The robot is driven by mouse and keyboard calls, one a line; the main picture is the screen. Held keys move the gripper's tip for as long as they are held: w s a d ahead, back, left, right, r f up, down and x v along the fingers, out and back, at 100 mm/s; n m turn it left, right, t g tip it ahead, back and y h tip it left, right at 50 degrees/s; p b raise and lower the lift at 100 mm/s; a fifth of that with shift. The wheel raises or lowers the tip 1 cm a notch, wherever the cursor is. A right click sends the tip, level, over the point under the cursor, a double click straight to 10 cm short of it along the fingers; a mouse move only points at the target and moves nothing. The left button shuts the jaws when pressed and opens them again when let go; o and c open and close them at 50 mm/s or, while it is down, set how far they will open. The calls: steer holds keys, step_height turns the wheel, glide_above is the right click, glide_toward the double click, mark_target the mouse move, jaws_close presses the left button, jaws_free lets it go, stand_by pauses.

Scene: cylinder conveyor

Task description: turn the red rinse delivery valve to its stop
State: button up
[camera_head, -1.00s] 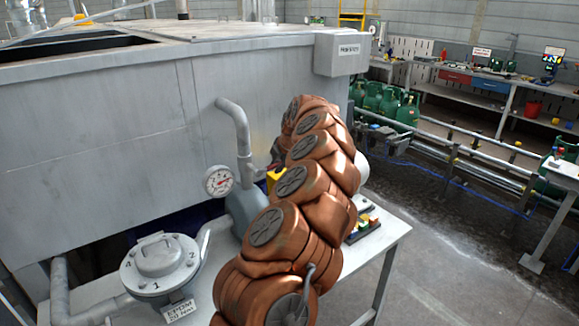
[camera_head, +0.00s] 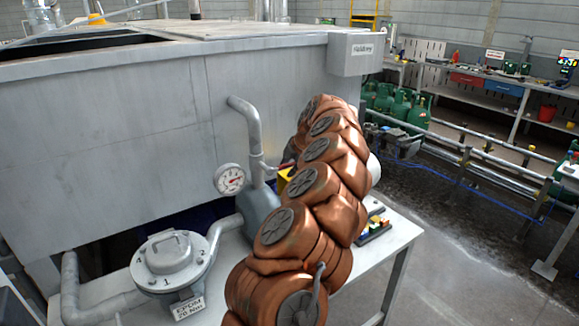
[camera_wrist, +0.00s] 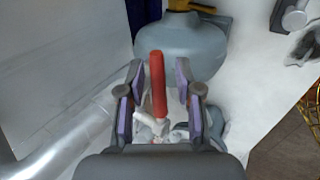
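The red valve handle (camera_wrist: 158,85) shows in the wrist view as a straight bar, pointing away from a pale valve body (camera_wrist: 150,125). My gripper (camera_wrist: 159,76) is open, with one purple-padded finger on each side of the handle. Gaps show between the pads and the handle, so I see no grip on it. A rounded grey vessel (camera_wrist: 180,38) lies just beyond the handle. In the head view my brown-covered arm hides the gripper and most of the valve.
A dial gauge (camera_head: 230,179), grey piping (camera_head: 243,120) and a round lidded housing (camera_head: 171,255) stand close left of my arm. A large grey tank (camera_head: 110,130) rises behind. The white table (camera_head: 400,238) has coloured blocks near its right edge.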

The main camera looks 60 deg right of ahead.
steer(key=shift+o, duration=0.2)
steer(key=shift+r, duration=0.15)
steer(key=shift+s+a+r, duration=0.1)
steer(key=shift+s+r, duration=0.25)
steer(key=shift+r, duration=0.2)
steer(key=v, duration=1)
steer(key=shift+r, duration=0.2)
steer(key=shift+s+a, duration=0.1)
steer(key=shift+a, duration=0.1)
